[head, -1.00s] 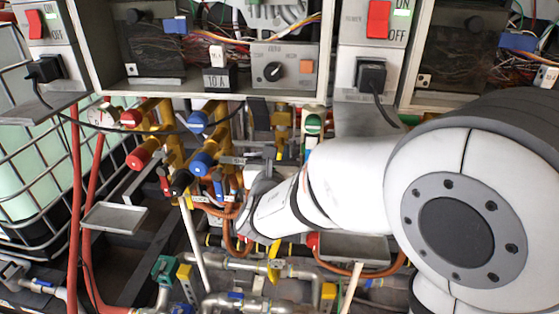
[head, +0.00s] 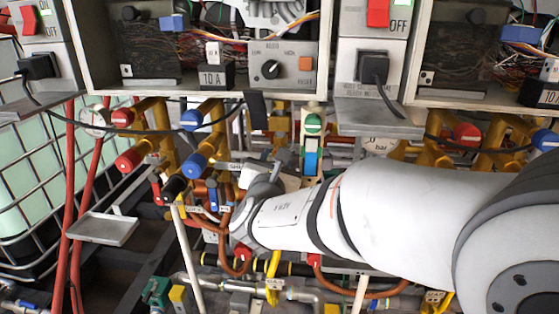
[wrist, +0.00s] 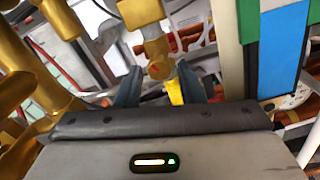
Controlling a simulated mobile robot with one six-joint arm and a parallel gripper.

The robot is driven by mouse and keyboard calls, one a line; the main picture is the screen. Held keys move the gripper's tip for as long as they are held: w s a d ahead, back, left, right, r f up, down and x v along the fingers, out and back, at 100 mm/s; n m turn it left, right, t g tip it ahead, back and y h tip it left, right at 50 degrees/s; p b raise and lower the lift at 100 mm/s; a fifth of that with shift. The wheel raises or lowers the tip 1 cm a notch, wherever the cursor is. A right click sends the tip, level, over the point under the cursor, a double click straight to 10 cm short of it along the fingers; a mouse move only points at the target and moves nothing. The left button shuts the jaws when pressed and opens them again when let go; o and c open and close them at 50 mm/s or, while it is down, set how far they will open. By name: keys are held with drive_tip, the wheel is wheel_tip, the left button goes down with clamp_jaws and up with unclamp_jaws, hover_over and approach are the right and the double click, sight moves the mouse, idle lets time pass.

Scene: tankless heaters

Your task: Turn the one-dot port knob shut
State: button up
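No one-dot mark on a knob is readable in either view, so I cannot tell which knob is the one-dot port knob. In the wrist view my gripper (wrist: 160,88) has its two dark blue-grey fingers apart. A brass fitting (wrist: 158,52) with a small reddish spot and a yellow tab (wrist: 174,92) below it shows between and beyond the fingers. I cannot tell whether they touch. In the head view my grey wrist is among the pipes below the heater cabinet, and it hides the fingertips. Red knobs (head: 129,161) and blue knobs (head: 194,165) sit on brass valves to its left.
The open heater cabinet (head: 326,60) hangs above. A black cable (head: 95,126) hangs across the left valves. A grey tray (head: 102,229) and caged tank (head: 30,150) are at left.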

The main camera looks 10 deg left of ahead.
drive_tip(key=shift+o, duration=0.9)
drive_tip(key=s, duration=0.7)
drive_tip(key=shift+s+d, duration=0.25)
drive_tip(key=shift+s, duration=0.15)
drive_tip(key=w+n+p, duration=0.5)
drive_tip(key=w+p, duration=0.2)
drive_tip(key=p, duration=0.4)
drive_tip(key=shift+w+a+r, duration=0.15)
drive_tip(key=shift+w+a, duration=0.05)
drive_tip(key=shift+w, duration=0.2)
